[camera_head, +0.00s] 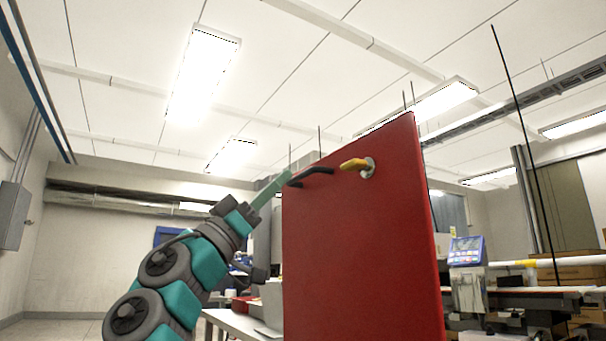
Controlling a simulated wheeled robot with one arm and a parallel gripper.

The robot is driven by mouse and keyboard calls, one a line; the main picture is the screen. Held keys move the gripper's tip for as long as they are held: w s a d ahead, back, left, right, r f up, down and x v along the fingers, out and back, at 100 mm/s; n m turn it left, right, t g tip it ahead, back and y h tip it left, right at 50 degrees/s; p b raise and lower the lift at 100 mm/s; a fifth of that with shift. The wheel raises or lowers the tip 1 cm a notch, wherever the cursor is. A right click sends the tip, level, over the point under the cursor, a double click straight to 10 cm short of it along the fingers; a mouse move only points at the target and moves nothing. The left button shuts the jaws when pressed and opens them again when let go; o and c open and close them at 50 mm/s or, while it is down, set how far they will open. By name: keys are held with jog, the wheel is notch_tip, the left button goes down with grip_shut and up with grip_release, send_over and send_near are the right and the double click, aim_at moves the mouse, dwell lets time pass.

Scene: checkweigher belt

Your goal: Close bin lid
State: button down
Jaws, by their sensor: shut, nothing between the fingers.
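A large red panel (365,250), which looks like the bin lid, stands upright just right of centre in the head view. A yellow latch or handle (354,164) on a pale round mount sits near its top. My gripper (316,175) is at the panel's upper left, with its dark fingers overlapping the red face. The fingers are shut with nothing seen between them. They are left of the yellow handle and apart from it in the picture. I cannot tell whether they touch the panel. The bin's body is not clearly visible.
A white table (236,321) with items on it is behind my arm at lower left. A blue-screened display (467,251) stands right of the panel. Brown boxes (578,268) and a white and yellow rail (555,261) are at far right. Open floor shows at lower left.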

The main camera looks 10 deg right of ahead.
aim_at(326, 158)
jog(key=shift+w+d+f+p+x, duration=0.1)
jog(key=shift+d+f+p+x, duration=0.35)
jog(key=shift+x, duration=1.55)
jog(key=shift+w+d+f+p+x, duration=0.15)
jog(key=shift+p+x, duration=0.45)
jog(key=shift+x, duration=1.35)
jog(key=shift+w+d+f+p+x, duration=0.1)
jog(key=shift+d+f+p+x, duration=0.35)
jog(key=shift+x, duration=1.55)
jog(key=shift+r, duration=0.1)
